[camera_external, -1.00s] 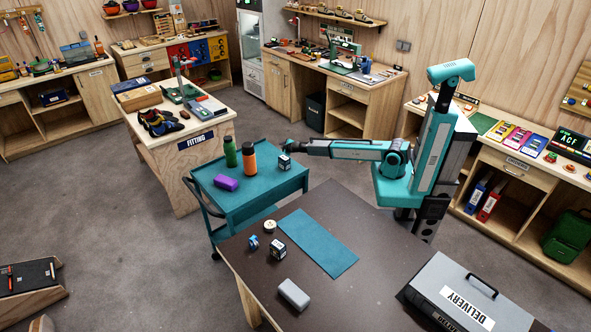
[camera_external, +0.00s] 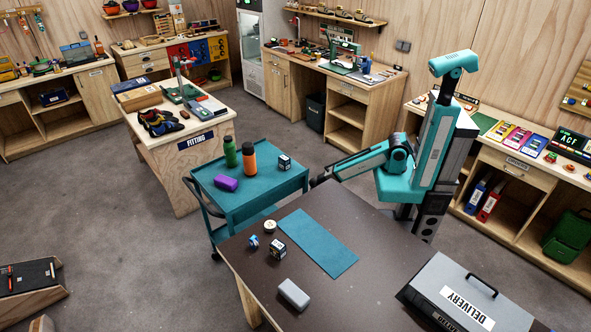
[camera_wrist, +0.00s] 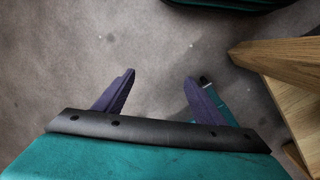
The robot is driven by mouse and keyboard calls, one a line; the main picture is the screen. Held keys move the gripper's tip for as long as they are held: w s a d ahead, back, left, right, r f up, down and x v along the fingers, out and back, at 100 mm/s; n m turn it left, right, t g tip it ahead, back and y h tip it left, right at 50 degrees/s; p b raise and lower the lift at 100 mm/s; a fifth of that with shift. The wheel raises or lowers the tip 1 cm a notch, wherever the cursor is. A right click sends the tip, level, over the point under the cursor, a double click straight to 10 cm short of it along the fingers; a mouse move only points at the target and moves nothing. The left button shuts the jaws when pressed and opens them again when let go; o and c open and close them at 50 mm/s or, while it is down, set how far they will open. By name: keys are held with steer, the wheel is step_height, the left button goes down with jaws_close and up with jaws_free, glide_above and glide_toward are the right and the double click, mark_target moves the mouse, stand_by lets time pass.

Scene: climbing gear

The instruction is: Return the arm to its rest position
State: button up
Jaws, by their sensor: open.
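My arm (camera_external: 362,161) reaches left from my column, with the forearm sloping down toward the gap between the teal trolley and the dark table. My gripper shows as a small dark end (camera_external: 318,182) in the external view, near the trolley's right edge. In the wrist view my gripper (camera_wrist: 160,84) has its two purple fingers wide apart, with nothing between them but grey floor below. A black-and-white cube (camera_external: 284,162) stands on the trolley, apart from my gripper.
The teal trolley (camera_external: 240,204) also bears a green bottle (camera_external: 230,152), an orange bottle (camera_external: 249,161) and a purple block (camera_external: 225,183). The dark table (camera_external: 376,262) is close in front of my arm. Wooden parts (camera_wrist: 275,62) show at right in the wrist view.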

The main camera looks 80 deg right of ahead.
steer(key=s+a+g+y, duration=0.1)
steer(key=s+a+g, duration=0.1)
steer(key=s+a, duration=0.3)
steer(key=s+a+g+y+p, duration=0.1)
steer(key=s+a, duration=0.4)
steer(key=s, duration=0.6)
steer(key=shift+s+g, duration=0.3)
steer(key=shift+g, duration=0.2)
